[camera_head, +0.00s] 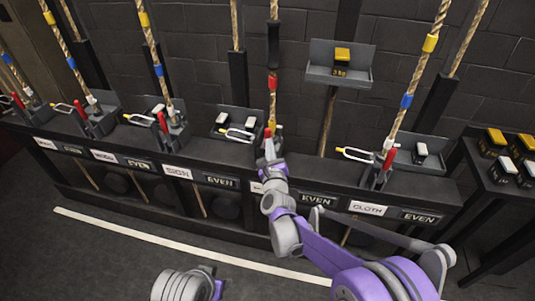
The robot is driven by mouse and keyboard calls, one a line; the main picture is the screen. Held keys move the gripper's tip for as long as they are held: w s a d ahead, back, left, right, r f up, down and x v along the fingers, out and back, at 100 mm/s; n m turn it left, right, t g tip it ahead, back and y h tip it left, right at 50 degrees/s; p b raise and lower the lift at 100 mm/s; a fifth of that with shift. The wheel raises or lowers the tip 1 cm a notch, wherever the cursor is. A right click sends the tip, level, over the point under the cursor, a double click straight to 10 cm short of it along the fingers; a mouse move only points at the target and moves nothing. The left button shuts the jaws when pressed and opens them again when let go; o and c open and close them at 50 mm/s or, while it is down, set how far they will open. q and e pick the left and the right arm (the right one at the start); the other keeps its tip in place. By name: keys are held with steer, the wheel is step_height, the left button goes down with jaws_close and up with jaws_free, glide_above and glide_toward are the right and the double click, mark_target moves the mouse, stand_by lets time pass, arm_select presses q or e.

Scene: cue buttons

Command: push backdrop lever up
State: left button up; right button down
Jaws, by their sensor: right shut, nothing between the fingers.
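A lever with a red handle (267,133) stands on the rail, by the rope with a red band, second station from the right. The label below it is mostly covered by my right arm, so I cannot read its name. My right gripper (268,149) is shut with nothing in it. Its tip is at the lever's lower part; whether it touches the lever I cannot tell. Part of the lever's base is hidden behind the gripper. My left gripper is out of view.
Neighbouring red levers stand at the SIGN station (163,122) and CLOTH station (389,159). A pale forked piece (237,134) lies just left of the lever. A grey tray (340,75) holds a yellow block (342,55). A side table (480,185) at right holds several blocks.

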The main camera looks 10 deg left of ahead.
steer(key=shift+w+r, duration=0.25)
steer(key=shift+w, duration=0.5)
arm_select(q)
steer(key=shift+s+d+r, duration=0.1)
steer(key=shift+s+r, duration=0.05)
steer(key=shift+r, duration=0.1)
arm_select(e)
steer(key=shift+w+d+r, duration=0.1)
steer(key=shift+r, duration=0.05)
steer(key=shift+w+r, duration=0.1)
steer(key=shift+r, duration=0.05)
